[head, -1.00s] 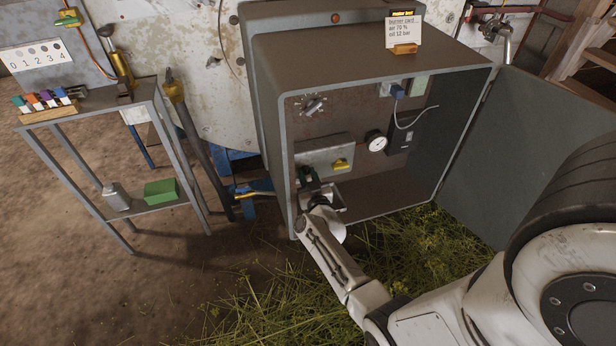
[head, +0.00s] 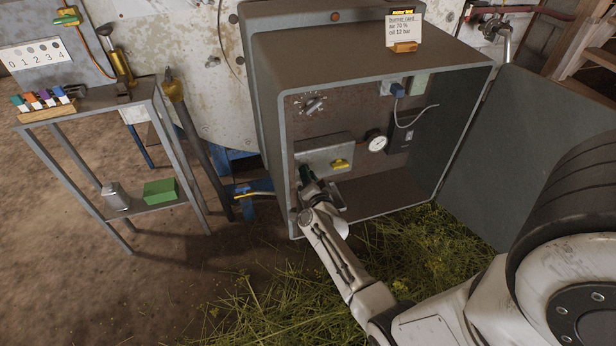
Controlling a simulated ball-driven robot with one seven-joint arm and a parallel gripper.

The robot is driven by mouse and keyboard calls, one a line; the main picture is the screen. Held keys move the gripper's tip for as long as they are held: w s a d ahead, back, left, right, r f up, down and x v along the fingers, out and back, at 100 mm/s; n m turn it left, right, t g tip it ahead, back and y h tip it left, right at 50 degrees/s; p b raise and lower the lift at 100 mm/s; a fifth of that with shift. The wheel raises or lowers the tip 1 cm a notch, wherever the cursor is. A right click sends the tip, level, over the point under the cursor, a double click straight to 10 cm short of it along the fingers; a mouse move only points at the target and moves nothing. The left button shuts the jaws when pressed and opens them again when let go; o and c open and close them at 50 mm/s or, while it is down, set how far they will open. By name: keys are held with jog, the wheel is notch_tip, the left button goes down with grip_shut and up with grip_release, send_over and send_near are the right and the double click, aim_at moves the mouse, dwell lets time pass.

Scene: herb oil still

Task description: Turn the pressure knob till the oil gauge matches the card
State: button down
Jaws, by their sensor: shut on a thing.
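The burner card (head: 403,29) stands on top of the open cabinet and reads air 70 %, oil 12 bar. The round white oil gauge (head: 377,142) is on the cabinet's back panel; its needle is too small to read. My gripper (head: 310,184) is inside the cabinet's lower left, below the left end of a grey box (head: 318,160). It is shut on a small dark green part (head: 307,172), which looks like the pressure knob. My gripper hides most of it, so its turn angle cannot be told.
A scaled dial (head: 313,104) sits at the panel's upper left. A yellow handle (head: 341,165) is right of my gripper. The cabinet's rim (head: 287,160) is close on the left. The open door (head: 535,150) stands at the right.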

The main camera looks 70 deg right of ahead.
jog(key=shift+m, duration=1.5)
jog(key=c, duration=0.9)
grip_release()
jog(key=shift+o, duration=0.2)
jog(key=p+v, duration=0.3)
jog(key=v, duration=0.8)
jog(key=shift+d, duration=0.15)
